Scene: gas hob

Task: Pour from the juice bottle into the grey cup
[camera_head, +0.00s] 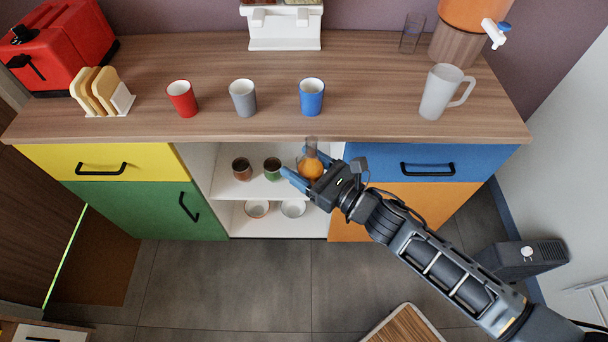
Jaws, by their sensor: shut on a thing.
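The juice bottle (312,166) is clear with orange juice in its lower part. It stands about upright in front of the open shelf, with its neck near the counter's front edge. My gripper (303,176) is shut on the bottle, its blue fingers around the lower part. The grey cup (243,97) stands upright on the counter, up and to the left of the bottle and apart from it. The cup's inside looks pale; I see no juice in it.
A red cup (182,98) and a blue cup (312,96) stand on either side of the grey cup. A frosted pitcher (441,92) is at the right. A toast rack (100,92) and red toaster (62,50) are at the left. The counter edge (260,137) lies between bottle and cups.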

